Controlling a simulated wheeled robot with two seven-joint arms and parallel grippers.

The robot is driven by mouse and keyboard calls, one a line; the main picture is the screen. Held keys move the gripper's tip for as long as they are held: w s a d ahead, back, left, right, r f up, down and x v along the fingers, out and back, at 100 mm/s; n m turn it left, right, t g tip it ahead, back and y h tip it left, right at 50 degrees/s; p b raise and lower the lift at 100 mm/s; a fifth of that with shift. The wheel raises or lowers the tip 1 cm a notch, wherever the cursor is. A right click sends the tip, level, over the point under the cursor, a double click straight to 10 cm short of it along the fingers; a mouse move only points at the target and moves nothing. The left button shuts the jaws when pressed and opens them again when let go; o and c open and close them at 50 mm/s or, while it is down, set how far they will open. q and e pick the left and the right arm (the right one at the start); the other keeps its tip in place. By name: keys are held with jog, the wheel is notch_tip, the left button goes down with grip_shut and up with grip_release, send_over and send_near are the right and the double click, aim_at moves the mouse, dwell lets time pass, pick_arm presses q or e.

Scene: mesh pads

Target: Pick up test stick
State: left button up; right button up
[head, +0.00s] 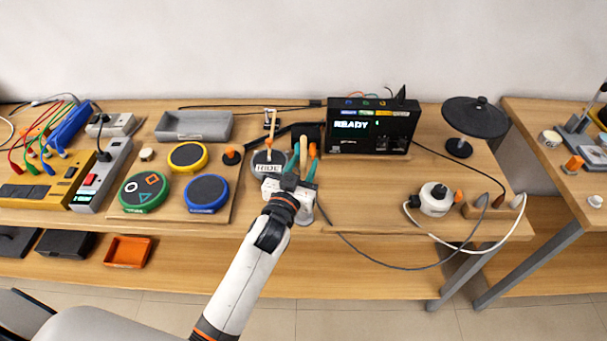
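A pale wooden stick (303,149), which looks like the test stick, stands near the middle of the table. My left gripper (302,166) reaches over the table's front edge, with its two teal fingers apart. The stick shows between and just beyond the fingertips; I cannot tell whether they touch it. The stick's lower end is hidden by the gripper. A second thin wooden piece (271,126) stands a little to the left, behind a grey pad marked HIDE (267,158). My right gripper is not in view.
Blue (207,191), yellow (188,157) and green-rimmed (144,190) round pads lie on a board at the left. A black box reading READY (372,126) stands behind right. A white round device (436,199) and cables lie at the right. A grey tray (194,125) is at the back.

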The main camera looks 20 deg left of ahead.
pick_arm(q)
jog(key=w, duration=0.2)
jog(key=shift+w, duration=0.35)
jog(key=shift+s, duration=0.1)
jog(key=shift+c, duration=1.1)
grip_shut()
notch_tip(320, 180, up, 18)
jog(key=shift+b, duration=0.45)
